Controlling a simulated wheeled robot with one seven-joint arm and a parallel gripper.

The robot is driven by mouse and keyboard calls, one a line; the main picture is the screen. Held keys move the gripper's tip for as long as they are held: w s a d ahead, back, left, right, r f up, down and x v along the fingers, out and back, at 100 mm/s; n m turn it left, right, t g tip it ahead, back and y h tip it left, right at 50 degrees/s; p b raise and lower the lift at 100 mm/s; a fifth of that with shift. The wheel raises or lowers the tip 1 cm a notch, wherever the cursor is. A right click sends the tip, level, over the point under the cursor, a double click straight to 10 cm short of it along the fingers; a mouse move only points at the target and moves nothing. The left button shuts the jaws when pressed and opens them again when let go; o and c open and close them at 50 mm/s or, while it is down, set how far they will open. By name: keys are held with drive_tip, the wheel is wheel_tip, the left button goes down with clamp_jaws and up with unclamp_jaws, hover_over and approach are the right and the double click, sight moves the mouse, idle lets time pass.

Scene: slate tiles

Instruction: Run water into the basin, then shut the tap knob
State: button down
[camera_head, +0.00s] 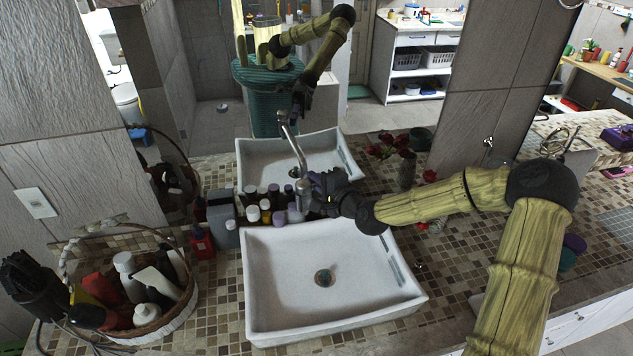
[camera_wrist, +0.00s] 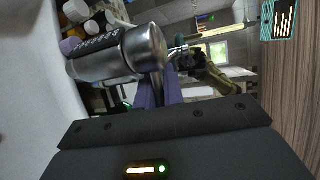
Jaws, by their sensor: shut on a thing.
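The white basin (camera_head: 270,300) sits on the mosaic counter, its drain visible at the bottom. No water stream or pooled water can be made out in it. The metal tap (camera_head: 293,146) rises behind the basin, tilted in the picture; in the wrist view its shiny cylindrical body (camera_wrist: 115,55) is close up. My gripper (camera_head: 308,190) reaches in from the right and is shut at the tap knob, which is mostly hidden by the fingers. In the wrist view the purple fingers (camera_wrist: 160,92) close at the tap's metal end.
Several small bottles (camera_head: 265,210) stand close left of the tap. A wicker basket (camera_head: 150,332) of bottles and a black hair dryer (camera_head: 35,285) are at left. Roses in a vase (camera_head: 406,170) stand right behind. A mirror behind reflects the basin and my arm.

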drive_tip(key=c, duration=1.5)
unclamp_jaws()
drive_tip(key=b+v, duration=0.4)
drive_tip(key=v, duration=1.3)
drive_tip(key=shift+s+d, duration=0.15)
drive_tip(key=shift+s, duration=0.05)
